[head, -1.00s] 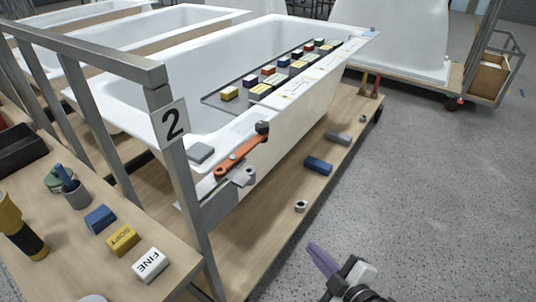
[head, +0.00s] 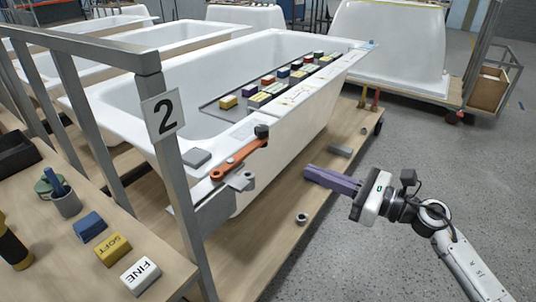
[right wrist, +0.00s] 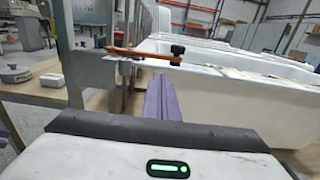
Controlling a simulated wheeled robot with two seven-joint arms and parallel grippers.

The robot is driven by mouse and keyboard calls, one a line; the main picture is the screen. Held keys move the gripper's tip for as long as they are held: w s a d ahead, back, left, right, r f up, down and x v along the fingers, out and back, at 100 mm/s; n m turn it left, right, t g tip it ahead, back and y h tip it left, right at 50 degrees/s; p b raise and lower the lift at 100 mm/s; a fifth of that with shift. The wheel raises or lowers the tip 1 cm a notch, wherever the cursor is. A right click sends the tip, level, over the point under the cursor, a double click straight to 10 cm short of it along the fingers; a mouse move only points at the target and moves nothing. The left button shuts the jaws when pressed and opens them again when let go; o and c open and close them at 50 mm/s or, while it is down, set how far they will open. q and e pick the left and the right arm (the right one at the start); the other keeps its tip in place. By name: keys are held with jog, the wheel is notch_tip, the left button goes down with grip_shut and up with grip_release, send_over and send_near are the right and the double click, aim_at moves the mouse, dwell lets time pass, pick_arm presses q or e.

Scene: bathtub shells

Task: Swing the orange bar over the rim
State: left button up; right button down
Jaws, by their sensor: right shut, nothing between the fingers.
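The orange bar (head: 240,158) sits on a grey bracket at the near end of the bathtub, beside the post with the number 2. Its dark knob (head: 262,132) is at the end toward the tub. In the right wrist view the bar (right wrist: 138,53) lies across, ahead of my fingers, with the dark knob at its right end. The white tub rim (head: 280,112) is just beyond it. My right gripper (head: 309,174), with purple fingers, is shut and empty, to the right of the bar and apart from it. My left gripper is not in view.
A grey rack with several coloured blocks (head: 228,102) spans the tub. The metal post (head: 180,185) stands left of the bar. A table with blocks marked SOFT (head: 113,249) and FINE (head: 139,274) is at the left.

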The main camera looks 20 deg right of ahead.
aim_at(256, 149)
jog(key=p+x, duration=0.1)
jog(key=x, duration=1.2)
jog(key=shift+w+a, duration=0.2)
